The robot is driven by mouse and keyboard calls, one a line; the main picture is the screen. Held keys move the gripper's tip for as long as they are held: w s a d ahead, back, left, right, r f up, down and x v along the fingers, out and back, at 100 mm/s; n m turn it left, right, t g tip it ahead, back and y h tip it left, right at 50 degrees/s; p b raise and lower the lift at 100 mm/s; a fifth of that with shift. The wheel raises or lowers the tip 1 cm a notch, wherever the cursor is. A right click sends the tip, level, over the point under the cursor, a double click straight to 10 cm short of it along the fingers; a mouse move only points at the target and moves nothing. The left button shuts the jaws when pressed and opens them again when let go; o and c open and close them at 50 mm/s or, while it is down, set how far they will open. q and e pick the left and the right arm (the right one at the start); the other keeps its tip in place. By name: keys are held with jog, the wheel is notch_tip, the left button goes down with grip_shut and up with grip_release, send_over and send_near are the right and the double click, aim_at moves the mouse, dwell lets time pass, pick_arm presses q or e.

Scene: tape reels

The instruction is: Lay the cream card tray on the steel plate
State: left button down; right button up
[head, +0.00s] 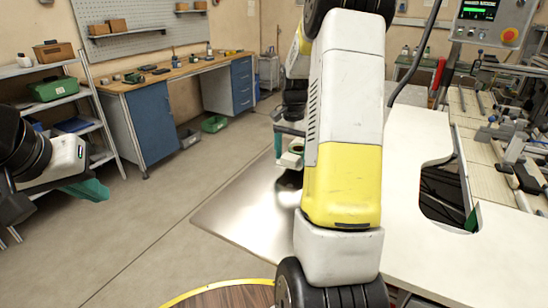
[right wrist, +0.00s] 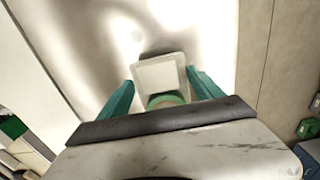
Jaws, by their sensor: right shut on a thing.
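In the head view the right gripper (head: 291,145) is partly behind my arm. My left gripper (head: 88,190) is at far left, apart from the plate; its opening is unclear.
A round green thing (right wrist: 165,101) shows at the tray's near edge. A white worktop (head: 425,250) with a cut-out stands right of my arm. A shelf rack (head: 55,100) and a workbench (head: 175,75) stand at the back left. Floor (head: 150,200) left of the plate is clear.

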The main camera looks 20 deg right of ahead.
jog(key=shift+w+f, duration=0.15)
jog(key=shift+f, duration=1.7)
jog(key=o, duration=1.5)
jog(key=shift+o, duration=0.2)
